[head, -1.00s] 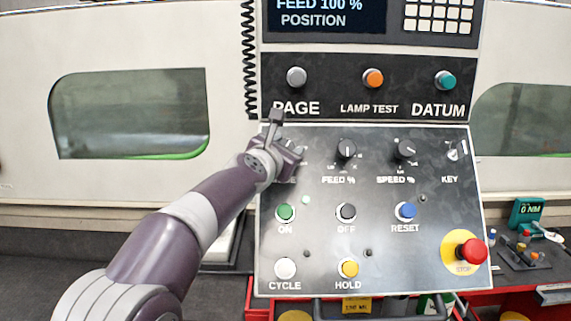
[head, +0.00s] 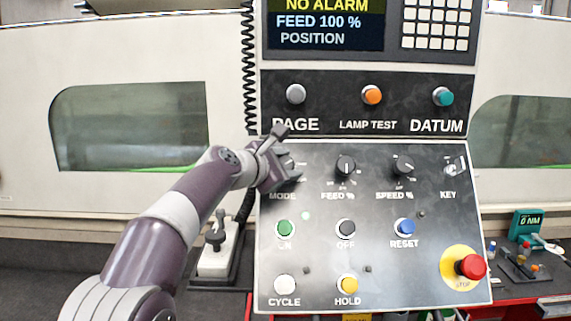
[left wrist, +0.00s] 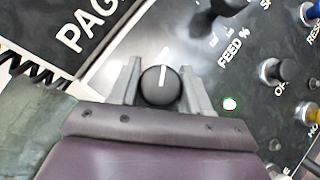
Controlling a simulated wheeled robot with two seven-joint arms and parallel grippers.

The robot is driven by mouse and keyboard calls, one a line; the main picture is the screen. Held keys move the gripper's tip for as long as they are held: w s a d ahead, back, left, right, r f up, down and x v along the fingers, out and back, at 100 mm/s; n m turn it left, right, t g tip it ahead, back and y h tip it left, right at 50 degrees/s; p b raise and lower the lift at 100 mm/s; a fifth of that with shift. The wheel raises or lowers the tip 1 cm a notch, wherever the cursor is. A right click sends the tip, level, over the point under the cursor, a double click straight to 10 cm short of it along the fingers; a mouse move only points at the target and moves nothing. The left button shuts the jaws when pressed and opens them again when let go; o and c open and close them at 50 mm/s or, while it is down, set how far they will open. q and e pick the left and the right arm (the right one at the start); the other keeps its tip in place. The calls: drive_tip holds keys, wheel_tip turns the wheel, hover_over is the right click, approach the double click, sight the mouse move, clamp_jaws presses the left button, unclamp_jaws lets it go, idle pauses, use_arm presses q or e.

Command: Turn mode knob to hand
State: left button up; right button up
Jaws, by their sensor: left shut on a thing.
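The mode knob (left wrist: 160,86) is a round black dial with a white pointer line, clear in the left wrist view. Its line points up, leaning slightly right in that picture. My left gripper (left wrist: 160,78) is shut on it, one finger on each side. In the head view my left gripper (head: 289,172) is at the upper left of the control panel (head: 325,265), just above the MODE label, and hides most of the knob. The position marks around the knob, including any hand mark, cannot be read. My right gripper is not in view.
The FEED knob (head: 345,167) and SPEED knob (head: 403,166) stand to the right in the same row, with a key switch (head: 455,166) beyond. The green ON button (head: 285,228) is below. A coiled black cable (head: 249,60) hangs at the panel's left edge.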

use_arm(q)
drive_tip(key=shift+r, duration=0.15)
drive_tip(key=o, duration=0.9)
drive_tip(key=shift+o, duration=0.2)
drive_tip(key=shift+s+a+b, duration=0.15)
drive_tip(key=shift+s+b, duration=0.1)
drive_tip(key=shift+b, duration=0.05)
drive_tip(key=b+v, duration=0.4)
drive_tip(key=v, duration=0.8)
